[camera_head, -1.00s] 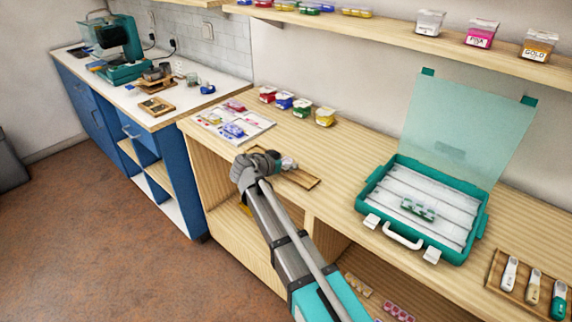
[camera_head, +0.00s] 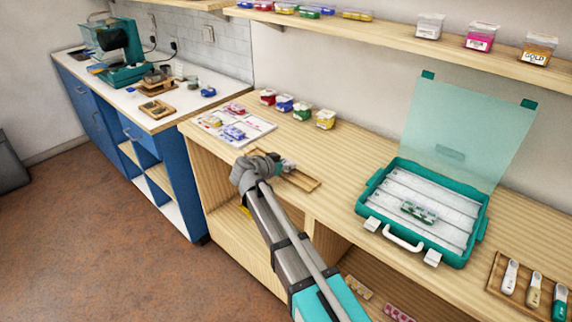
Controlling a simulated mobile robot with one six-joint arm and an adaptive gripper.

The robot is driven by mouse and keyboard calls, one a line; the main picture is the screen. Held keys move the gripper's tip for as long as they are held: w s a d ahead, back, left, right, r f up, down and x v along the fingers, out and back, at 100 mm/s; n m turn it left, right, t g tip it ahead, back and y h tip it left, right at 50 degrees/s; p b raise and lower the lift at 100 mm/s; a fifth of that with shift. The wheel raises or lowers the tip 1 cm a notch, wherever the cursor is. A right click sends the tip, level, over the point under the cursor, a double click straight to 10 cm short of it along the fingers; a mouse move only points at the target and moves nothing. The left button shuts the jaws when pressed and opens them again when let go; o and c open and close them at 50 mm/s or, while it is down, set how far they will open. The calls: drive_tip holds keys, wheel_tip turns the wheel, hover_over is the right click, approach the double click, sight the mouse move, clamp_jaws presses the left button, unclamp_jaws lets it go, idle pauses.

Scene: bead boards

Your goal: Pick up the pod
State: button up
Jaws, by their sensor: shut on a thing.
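My gripper (camera_head: 279,162) is at the end of my grey arm, over a narrow wooden tray (camera_head: 302,182) near the front edge of the wooden counter. Its jaws are shut on a small pale grey thing (camera_head: 288,166), which I take to be the pod. The gripper hides most of it. I cannot tell whether it still touches the tray. The right part of the tray is bare.
An open teal case (camera_head: 478,229) with a green-and-clear strip (camera_head: 419,212) inside stands to the right. Small colored boxes (camera_head: 302,110) line the wall. A white board (camera_head: 255,133) lies to the left. A wooden holder with scoops (camera_head: 533,289) is at far right.

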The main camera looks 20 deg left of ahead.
drive_tip(key=shift+r+p, duration=1.3)
drive_tip(key=shift+r, duration=0.15)
drive_tip(key=s+a+r+p, duration=0.2)
drive_tip(key=s+r+p, duration=0.8)
drive_tip(key=s, duration=0.3)
drive_tip(key=shift+s+a, duration=0.25)
drive_tip(key=shift+s, duration=0.15)
drive_tip(key=shift+w, duration=0.1)
drive_tip(key=w+f+b, duration=0.2)
drive_tip(key=w+f, duration=0.1)
drive_tip(key=w, duration=0.1)
drive_tip(key=w+d+f+b, duration=0.1)
drive_tip(key=w+f+b, duration=0.1)
drive_tip(key=w+b, duration=0.1)
drive_tip(key=w+d+f+b, duration=0.1)
drive_tip(key=w+f+b, duration=0.2)
drive_tip(key=w, duration=0.2)
drive_tip(key=shift+w+d+f, duration=0.1)
drive_tip(key=shift+f, duration=0.2)
drive_tip(key=shift+w+f+b, duration=0.2)
drive_tip(key=shift+w+b, duration=0.15)
drive_tip(key=shift+b, duration=0.15)
